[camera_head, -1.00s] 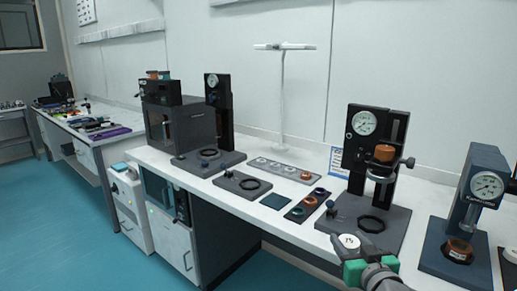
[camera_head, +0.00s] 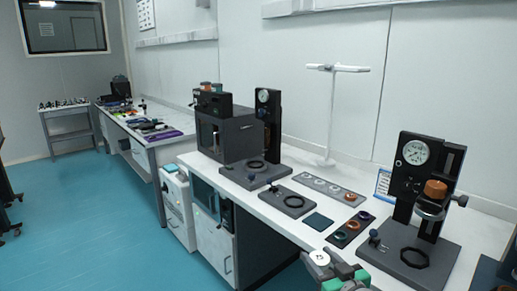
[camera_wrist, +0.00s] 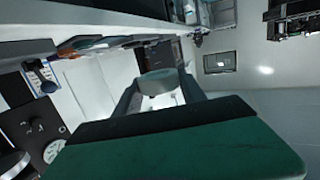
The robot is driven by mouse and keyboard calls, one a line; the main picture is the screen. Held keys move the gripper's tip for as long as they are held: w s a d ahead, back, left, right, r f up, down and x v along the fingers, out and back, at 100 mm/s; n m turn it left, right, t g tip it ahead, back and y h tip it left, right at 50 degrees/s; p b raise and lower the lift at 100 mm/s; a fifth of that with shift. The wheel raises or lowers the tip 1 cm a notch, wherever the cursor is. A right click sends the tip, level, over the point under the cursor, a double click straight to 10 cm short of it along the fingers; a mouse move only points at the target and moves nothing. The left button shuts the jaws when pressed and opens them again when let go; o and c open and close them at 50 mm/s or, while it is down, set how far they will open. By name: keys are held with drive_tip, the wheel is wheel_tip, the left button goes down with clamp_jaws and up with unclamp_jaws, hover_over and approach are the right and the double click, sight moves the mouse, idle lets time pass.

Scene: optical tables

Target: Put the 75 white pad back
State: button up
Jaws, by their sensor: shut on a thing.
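My gripper (camera_head: 322,268) is at the bottom of the head view, with green parts on it. It is shut on a round white pad with a dark mark on its face (camera_head: 320,258); the mark is too small to read surely here. In the wrist view the pad (camera_wrist: 158,76) sits between the two fingers. The grey strip tray (camera_head: 333,188) on the bench holds several pale round pads and an orange one at its right end. A dark tray (camera_head: 350,230) with coloured rings lies nearer, beyond the gripper.
A gauge press (camera_head: 415,200) stands at the right, behind the gripper. A teal square mat (camera_head: 318,221) and a flat plate with a ring (camera_head: 290,201) lie left of the dark tray. A dark boxy instrument (camera_head: 230,135) and a white stand (camera_head: 332,115) are farther back. Floor at left is clear.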

drive_tip(key=r+p, duration=0.1)
drive_tip(key=p, duration=0.1)
drive_tip(key=r+p, duration=0.1)
drive_tip(key=p, duration=0.1)
drive_tip(key=shift+w+r+p, duration=0.15)
drive_tip(key=shift+w+p, duration=0.15)
drive_tip(key=shift+w, duration=0.05)
drive_tip(key=shift+w+f+p, duration=0.1)
drive_tip(key=shift+f+p, duration=0.15)
drive_tip(key=shift+p, duration=0.7)
drive_tip(key=shift+a+f, duration=0.1)
drive_tip(key=shift+f, duration=0.2)
